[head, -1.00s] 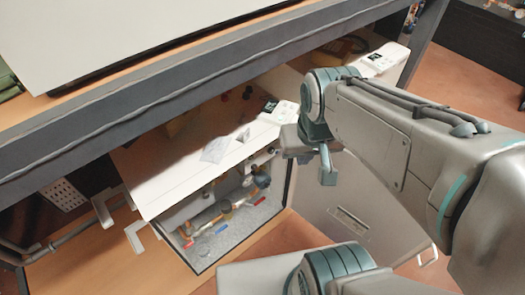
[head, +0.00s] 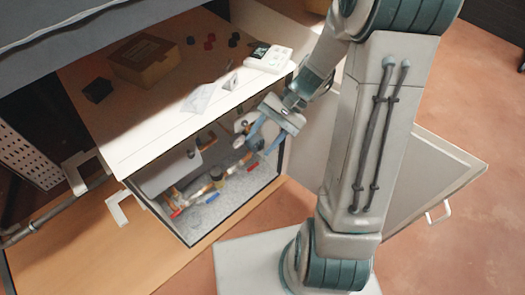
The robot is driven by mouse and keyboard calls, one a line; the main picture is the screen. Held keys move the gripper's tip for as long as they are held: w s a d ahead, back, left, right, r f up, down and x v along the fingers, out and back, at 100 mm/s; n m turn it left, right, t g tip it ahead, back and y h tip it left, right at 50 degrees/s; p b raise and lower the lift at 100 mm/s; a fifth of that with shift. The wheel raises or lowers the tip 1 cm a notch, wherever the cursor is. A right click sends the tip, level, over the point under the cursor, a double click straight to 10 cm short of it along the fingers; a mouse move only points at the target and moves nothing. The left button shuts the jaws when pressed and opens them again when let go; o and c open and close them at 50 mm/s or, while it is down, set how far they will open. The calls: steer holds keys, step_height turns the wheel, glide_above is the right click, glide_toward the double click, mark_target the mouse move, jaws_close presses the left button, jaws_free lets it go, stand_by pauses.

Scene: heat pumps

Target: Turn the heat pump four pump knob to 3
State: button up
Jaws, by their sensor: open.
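The open cabinet (head: 118,165) has a white top and a lit inside with pipes, brass fittings and red and blue handles. A dark pump-like part (head: 217,178) sits on the pipes, low in the middle. Another pump-like part (head: 256,143) shows at the right of the inside, beside my fingers. I cannot tell which one is heat pump four, and no knob marks are readable. My gripper (head: 264,138) is open at the cabinet's right opening, fingers pointing down and in. It partly hides the right-hand part, and I cannot tell whether it touches it.
The cabinet door (head: 425,170) stands open at the right, behind my arm. A white bracket handle (head: 130,208) juts out at the left. Orange floor lies in front.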

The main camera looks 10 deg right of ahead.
steer(key=w+f+m+t+y+b, duration=0.1)
steer(key=w+f+m+y+b, duration=0.4)
steer(key=f, duration=0.7)
steer(key=m+t+h+b, duration=0.4)
steer(key=m+t+b, duration=1.1)
steer(key=m+t, duration=0.75)
glide_toward(262, 149)
steer(key=b+x, duration=0.3)
steer(key=x, duration=0.5)
steer(key=shift+a+n+t+b, duration=0.15)
steer(key=shift+n+t+b, duration=0.2)
steer(key=shift+t, duration=0.1)
jaws_close()
